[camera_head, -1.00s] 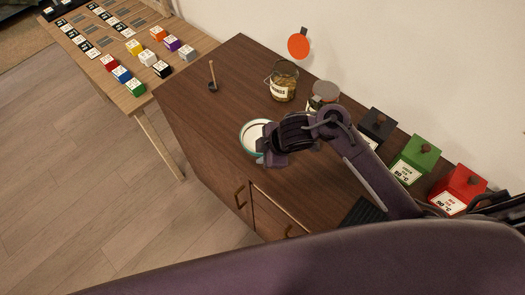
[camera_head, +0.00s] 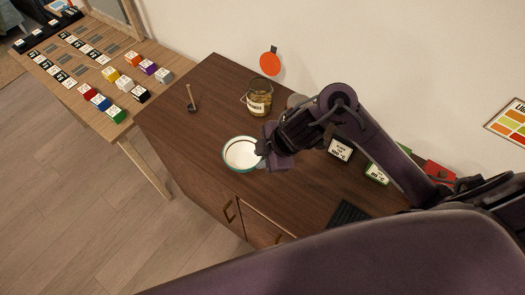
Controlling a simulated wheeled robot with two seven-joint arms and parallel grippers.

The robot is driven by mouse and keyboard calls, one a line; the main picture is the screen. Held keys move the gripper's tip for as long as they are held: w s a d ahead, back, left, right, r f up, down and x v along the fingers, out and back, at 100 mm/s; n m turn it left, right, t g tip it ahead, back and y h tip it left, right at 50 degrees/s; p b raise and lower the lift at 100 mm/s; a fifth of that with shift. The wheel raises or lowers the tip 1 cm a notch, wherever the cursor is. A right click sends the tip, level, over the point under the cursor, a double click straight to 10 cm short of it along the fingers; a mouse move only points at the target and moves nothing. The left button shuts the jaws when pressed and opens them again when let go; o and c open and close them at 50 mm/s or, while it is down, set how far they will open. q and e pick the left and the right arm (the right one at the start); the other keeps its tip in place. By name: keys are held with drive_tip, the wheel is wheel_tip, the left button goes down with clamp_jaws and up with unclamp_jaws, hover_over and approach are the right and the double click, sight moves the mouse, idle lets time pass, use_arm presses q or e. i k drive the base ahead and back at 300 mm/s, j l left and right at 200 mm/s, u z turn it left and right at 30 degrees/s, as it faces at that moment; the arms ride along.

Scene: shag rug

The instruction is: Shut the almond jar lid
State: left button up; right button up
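A glass jar (camera_head: 258,98) with tan contents and a pale label stands near the back of the brown cabinet top, by the wall. I take it for the almond jar; its label is too small to read surely. A wire clasp sticks out on its left side. I cannot tell how its lid stands. My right gripper (camera_head: 268,152) hangs over the cabinet, in front of the jar and apart from it, by the right rim of a white bowl (camera_head: 240,154). I cannot see whether its fingers are open. My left gripper is not in view.
A second jar's grey lid (camera_head: 296,101) shows behind my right arm. Black (camera_head: 341,149), green (camera_head: 377,173) and red (camera_head: 438,171) boxes stand along the wall. A small holder with a stick (camera_head: 191,100) stands at left. A table (camera_head: 62,92) with coloured blocks is beyond.

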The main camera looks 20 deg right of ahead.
sight(270, 63)
drive_tip(key=k+j, duration=0.25)
drive_tip(key=k, duration=0.25)
drive_tip(key=k+j, duration=0.25)
drive_tip(key=k, duration=0.2)
